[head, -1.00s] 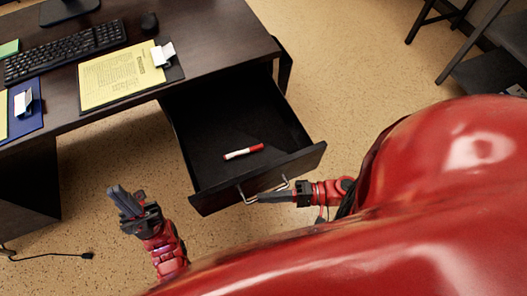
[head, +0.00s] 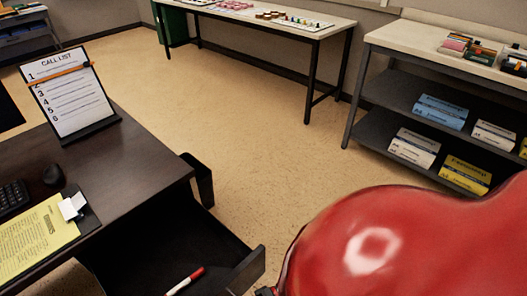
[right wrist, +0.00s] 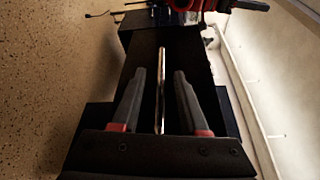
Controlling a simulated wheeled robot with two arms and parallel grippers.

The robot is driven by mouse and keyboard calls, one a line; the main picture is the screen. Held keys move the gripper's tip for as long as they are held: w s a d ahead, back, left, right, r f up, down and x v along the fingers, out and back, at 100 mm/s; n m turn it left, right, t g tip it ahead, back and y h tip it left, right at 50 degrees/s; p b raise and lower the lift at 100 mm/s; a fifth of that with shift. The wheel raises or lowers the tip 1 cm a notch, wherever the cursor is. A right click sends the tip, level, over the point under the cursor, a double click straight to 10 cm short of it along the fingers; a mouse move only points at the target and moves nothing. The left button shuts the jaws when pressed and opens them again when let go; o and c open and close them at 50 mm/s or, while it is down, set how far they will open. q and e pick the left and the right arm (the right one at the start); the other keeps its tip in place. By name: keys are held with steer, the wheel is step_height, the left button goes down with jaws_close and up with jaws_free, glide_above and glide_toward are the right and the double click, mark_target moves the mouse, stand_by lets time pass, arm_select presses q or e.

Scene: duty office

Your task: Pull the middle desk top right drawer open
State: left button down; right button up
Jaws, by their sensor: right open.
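The desk's drawer (head: 150,250) stands pulled out at the bottom of the head view, its front panel (head: 248,270) at the lower right. A red and white marker (head: 185,280) lies inside it. In the right wrist view, my right gripper (right wrist: 160,78) is open, with its two dark fingers on either side of the thin metal drawer handle (right wrist: 161,92), with gaps visible. In the head view my red body hides most of this gripper and the handle. A red and black arm part (right wrist: 190,8), probably my left arm, shows at the wrist view's top; its fingers cannot be made out.
The desk top (head: 130,160) holds a call list stand (head: 75,95), a mouse (head: 54,175), a keyboard (head: 12,197) and a clipboard (head: 35,240). A long table (head: 300,28) and a shelf unit (head: 390,40) stand behind. The floor between is clear.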

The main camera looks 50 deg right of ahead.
steer(key=v, duration=1)
steer(key=shift+d+b, duration=0.15)
steer(key=shift+b, duration=0.25)
